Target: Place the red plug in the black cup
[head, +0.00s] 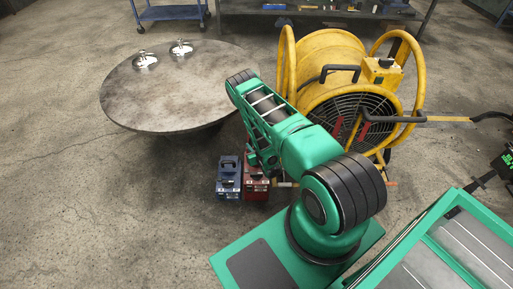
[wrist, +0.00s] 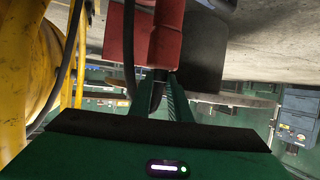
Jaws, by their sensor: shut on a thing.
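In the wrist view, my gripper (wrist: 157,88) points up the picture, with its green fingers closed around the dark, narrow lower part of a red piece, which I take to be the red plug (wrist: 158,42). The plug sits just beyond the fingertips. I cannot tell whether plug and cylinder touch. In the head view my arm hides the gripper, and neither plug nor cup can be clearly made out.
A round grey table (head: 140,105) with two shiny metal pieces (head: 180,48) stands at the left. Blue (head: 228,180) and red (head: 256,186) cases sit on the floor below my arm. Open floor lies left.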

